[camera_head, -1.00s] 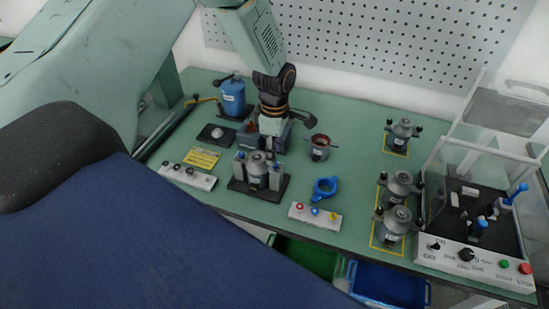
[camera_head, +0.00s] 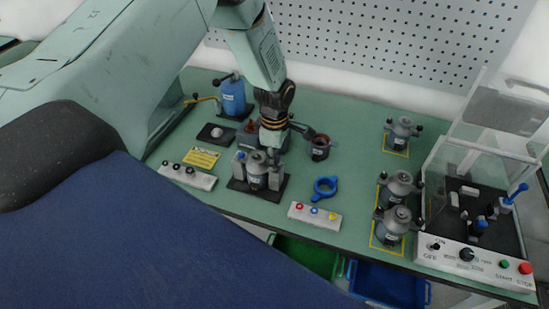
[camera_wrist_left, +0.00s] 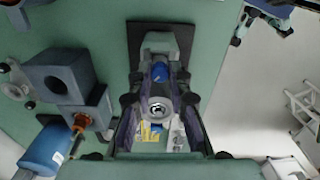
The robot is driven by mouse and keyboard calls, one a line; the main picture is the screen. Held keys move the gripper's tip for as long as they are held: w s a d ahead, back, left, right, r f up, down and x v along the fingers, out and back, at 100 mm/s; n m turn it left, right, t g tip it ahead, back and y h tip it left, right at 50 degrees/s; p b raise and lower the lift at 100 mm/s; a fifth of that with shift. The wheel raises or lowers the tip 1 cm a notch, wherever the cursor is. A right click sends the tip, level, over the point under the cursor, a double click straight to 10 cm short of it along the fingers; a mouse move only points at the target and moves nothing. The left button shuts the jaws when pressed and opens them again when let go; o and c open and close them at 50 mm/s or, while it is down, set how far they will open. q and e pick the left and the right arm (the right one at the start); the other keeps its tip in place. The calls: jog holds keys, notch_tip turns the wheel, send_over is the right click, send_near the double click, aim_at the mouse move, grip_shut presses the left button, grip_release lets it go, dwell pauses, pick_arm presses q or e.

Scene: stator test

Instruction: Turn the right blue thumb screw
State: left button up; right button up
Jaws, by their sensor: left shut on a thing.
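The grey fixture with the stator (camera_head: 257,179) stands on a dark base plate (camera_head: 238,186) left of the table's middle. My left gripper (camera_head: 274,158) points down at the fixture's right side and is shut on the right blue thumb screw, which it mostly hides in the head view. In the left wrist view the blue of the right thumb screw (camera_wrist_left: 157,72) shows between the fingers, with the round metal stator top (camera_wrist_left: 157,110) beside it. The left blue thumb screw (camera_head: 240,156) stands free on the fixture's other side. My right gripper is not in view.
A blue bottle (camera_head: 233,98) and a dark vise-like block (camera_head: 248,136) stand behind the fixture. Several stators (camera_head: 398,183) stand farther right beside a clear-walled test box (camera_head: 470,255).

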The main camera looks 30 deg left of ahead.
pick_arm(q)
grip_shut()
jog(key=shift+m+p, duration=0.35)
jog(key=shift+m, duration=1.15)
jog(key=o, duration=0.7)
grip_release()
jog(key=shift+c, duration=0.2)
notch_tip(320, 180, up, 12)
